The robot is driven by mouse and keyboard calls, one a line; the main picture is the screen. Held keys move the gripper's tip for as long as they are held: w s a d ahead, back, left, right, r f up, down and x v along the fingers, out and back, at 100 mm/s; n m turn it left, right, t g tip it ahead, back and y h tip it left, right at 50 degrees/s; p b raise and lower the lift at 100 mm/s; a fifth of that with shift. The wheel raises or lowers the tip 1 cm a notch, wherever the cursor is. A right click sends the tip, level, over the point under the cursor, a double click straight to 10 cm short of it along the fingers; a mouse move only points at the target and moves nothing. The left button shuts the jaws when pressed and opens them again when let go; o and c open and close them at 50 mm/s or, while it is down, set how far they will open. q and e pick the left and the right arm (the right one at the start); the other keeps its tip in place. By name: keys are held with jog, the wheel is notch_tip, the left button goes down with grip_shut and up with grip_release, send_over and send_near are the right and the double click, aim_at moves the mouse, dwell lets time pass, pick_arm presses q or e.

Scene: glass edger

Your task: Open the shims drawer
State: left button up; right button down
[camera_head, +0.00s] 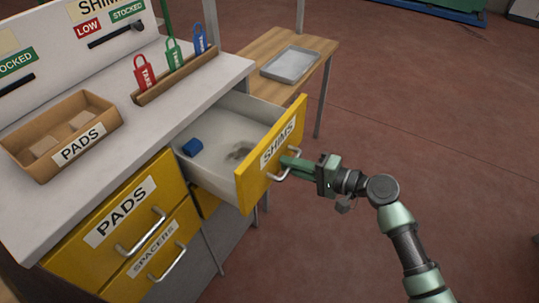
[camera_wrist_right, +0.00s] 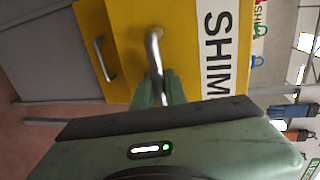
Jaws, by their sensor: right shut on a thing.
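The yellow shims drawer (camera_head: 262,160), labelled SHIMS, stands pulled well out of the white-topped cabinet. Its pale inside shows a small blue block (camera_head: 192,147) and a small dark patch (camera_head: 240,151) that I cannot make out. My right gripper (camera_head: 288,164) is shut on the drawer's metal handle (camera_head: 283,175). In the right wrist view the handle (camera_wrist_right: 154,50) runs down between the green fingers (camera_wrist_right: 161,90), with the yellow front (camera_wrist_right: 178,22) just beyond. My left gripper is not in view.
The pads drawer (camera_head: 110,215) and spacers drawer (camera_head: 140,262) are beside the open drawer, both shut. The counter holds a pads tray (camera_head: 100,104) and a rack (camera_head: 175,82) with red, green and blue tags. A wooden table (camera_head: 270,46) with a grey tray (camera_head: 291,65) stands behind. The floor at right is clear.

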jog(key=f+v, duration=0.1)
jog(key=v, duration=0.5)
jog(key=shift+s+d+b, duration=0.3)
jog(key=shift+s+b, duration=0.05)
jog(key=shift+f, duration=0.15)
jog(key=c, duration=1.5)
grip_release()
jog(key=shift+o, duration=0.2)
jog(key=shift+d, duration=0.1)
jog(key=b+v, duration=0.1)
jog(key=v, duration=0.6)
jog(key=shift+s+d, duration=0.2)
jog(key=shift+d, duration=0.05)
